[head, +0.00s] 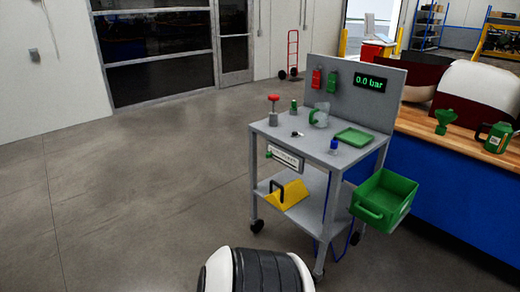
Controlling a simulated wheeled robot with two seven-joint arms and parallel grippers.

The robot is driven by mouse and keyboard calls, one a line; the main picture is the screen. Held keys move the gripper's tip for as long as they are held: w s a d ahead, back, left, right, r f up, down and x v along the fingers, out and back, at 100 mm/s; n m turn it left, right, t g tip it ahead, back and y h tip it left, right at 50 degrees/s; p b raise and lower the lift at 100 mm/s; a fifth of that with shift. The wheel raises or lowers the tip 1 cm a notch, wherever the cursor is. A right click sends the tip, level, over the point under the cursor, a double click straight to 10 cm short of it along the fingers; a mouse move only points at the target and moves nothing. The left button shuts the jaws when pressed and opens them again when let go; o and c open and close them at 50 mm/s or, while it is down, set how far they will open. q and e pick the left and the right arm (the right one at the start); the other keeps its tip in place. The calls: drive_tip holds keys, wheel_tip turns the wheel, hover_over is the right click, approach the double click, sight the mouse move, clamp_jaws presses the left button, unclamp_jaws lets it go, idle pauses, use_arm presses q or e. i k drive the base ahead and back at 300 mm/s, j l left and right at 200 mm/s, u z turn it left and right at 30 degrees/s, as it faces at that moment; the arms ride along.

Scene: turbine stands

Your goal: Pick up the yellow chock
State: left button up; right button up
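The yellow chock (287,195) lies on the lower shelf of a grey cart (298,150), near the shelf's left end. It is wedge-shaped with a black handle arching up at its left side. The cart's upper shelf hangs above it, and its left side shows openly. Neither of my grippers is in the head view. A black and white rounded part at the bottom edge is mine.
A green bin (385,195) hangs on the cart's right side. A blue workbench (440,190) stands right. Floor left of the cart is clear.

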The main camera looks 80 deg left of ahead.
sight(288, 196)
drive_tip(key=u, duration=2.5)
drive_tip(key=i+l+z, duration=0.25)
drive_tip(key=i, duration=0.35)
